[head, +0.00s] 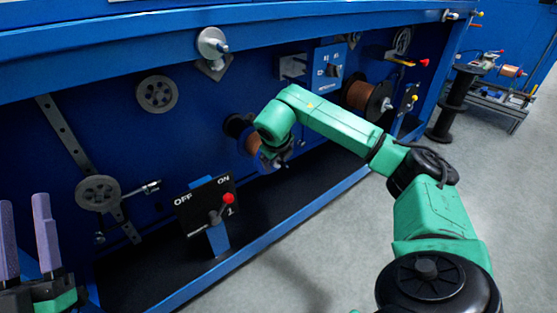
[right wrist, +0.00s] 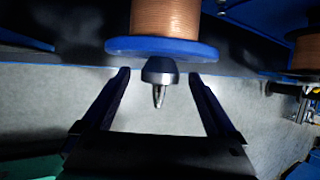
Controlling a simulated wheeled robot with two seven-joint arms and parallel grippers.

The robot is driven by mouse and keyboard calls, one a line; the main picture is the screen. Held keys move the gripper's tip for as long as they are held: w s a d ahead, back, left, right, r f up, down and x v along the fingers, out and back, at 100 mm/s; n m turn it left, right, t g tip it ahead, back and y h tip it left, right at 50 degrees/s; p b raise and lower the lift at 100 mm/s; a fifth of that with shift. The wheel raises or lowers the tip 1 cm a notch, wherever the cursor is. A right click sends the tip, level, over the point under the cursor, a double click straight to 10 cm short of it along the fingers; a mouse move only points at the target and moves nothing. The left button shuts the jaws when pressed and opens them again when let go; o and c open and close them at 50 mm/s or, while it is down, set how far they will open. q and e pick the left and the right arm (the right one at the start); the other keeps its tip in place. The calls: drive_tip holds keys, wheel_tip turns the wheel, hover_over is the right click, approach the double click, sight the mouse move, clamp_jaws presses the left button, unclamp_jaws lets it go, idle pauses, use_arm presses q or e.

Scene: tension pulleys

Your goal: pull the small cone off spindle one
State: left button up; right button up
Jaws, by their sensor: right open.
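The small dark cone (right wrist: 159,71) sits on a spindle (right wrist: 159,96) against the blue flange (right wrist: 162,48) of a copper-wire spool (right wrist: 165,17) in the right wrist view. The spindle's metal tip sticks out past the cone. My right gripper (right wrist: 160,74) is open, with one finger on each side of the cone and a visible gap on both sides. In the head view my right gripper (head: 277,158) is at the spool (head: 252,143), and my arm hides the cone. My left gripper (head: 27,235) stands at the lower left, its purple fingers apart and empty.
An OFF/ON lever panel (head: 208,205) with a red knob stands left of and below my right gripper. Another copper spool (head: 362,97) is mounted to the right. Grey pulleys (head: 157,94) are on the blue machine wall. The floor (head: 310,245) in front is clear.

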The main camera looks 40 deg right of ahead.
sight(287, 166)
clamp_jaws()
drive_tip(key=shift+s+f, duration=0.1)
drive_tip(key=shift+s, duration=0.15)
drive_tip(key=shift+s, duration=0.3)
drive_tip(key=shift+s+b, duration=0.5)
drive_tip(key=shift+s, duration=0.7)
idle(0.4)
